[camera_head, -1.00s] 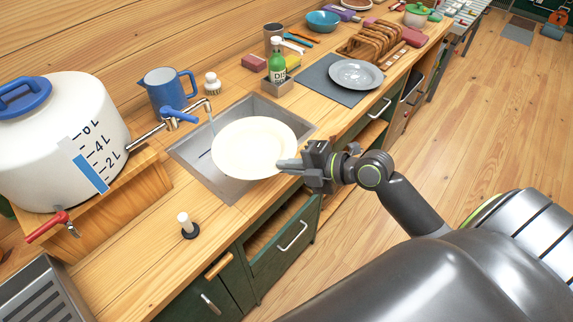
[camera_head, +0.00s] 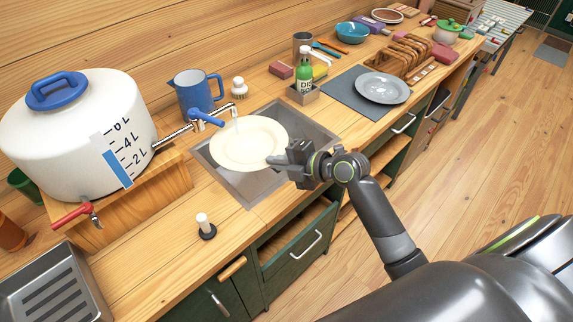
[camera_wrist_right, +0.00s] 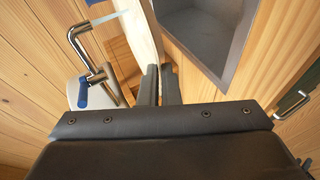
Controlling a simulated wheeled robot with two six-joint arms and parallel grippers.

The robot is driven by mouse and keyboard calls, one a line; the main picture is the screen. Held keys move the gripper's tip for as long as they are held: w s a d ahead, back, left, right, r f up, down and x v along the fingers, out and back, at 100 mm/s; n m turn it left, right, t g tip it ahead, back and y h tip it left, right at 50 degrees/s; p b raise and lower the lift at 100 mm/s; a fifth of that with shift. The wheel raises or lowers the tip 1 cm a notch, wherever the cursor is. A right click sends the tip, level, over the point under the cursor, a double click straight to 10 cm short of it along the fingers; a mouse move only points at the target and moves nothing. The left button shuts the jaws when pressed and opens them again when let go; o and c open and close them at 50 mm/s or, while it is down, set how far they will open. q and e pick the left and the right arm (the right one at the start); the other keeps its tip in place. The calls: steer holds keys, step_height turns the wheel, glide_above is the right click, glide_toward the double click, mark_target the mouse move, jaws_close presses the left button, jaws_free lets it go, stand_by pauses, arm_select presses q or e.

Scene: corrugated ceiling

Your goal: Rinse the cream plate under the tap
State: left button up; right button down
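The cream plate (camera_head: 247,145) is over the sink (camera_head: 240,187), tilted, with its upper edge just below the tap's spout. My right gripper (camera_head: 279,162) is shut on the plate's right rim; in the right wrist view the plate (camera_wrist_right: 140,38) shows edge-on beyond the fingers (camera_wrist_right: 159,84). The tap (camera_head: 205,117) has a blue handle and comes from the white water tank (camera_head: 80,140). A pale stream of water leaves the spout, clearest beside the tap (camera_wrist_right: 80,50) in the right wrist view. Where it lands on the plate is hard to tell. My left gripper is not in view.
A blue jug (camera_head: 196,92) and a brush (camera_head: 238,88) stand behind the tap. A green soap bottle (camera_head: 304,75) in a caddy stands beyond the sink. A grey plate (camera_head: 382,88) lies on a dark mat (camera_head: 352,105). A white-topped stopper (camera_head: 205,226) stands on the counter before the sink.

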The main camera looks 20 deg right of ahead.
mark_target(254, 153)
steer(key=shift+b+x, duration=0.75)
steer(key=shift+x, duration=0.2)
steer(key=shift+w+a+b, duration=0.25)
steer(key=shift+w+b, duration=0.15)
steer(key=shift+w, duration=0.2)
steer(key=shift+w+a+b, duration=0.25)
steer(key=shift+w+b, duration=0.1)
steer(key=shift+w, duration=0.25)
steer(key=shift+d, duration=0.1)
steer(key=shift+w+d+b, duration=0.3)
steer(key=shift+d+b, duration=0.15)
steer(key=shift+b, duration=0.1)
steer(key=s+d, duration=0.3)
steer(key=s, duration=0.4)
steer(key=shift+d+b, duration=0.3)
steer(key=shift+d, duration=0.1)
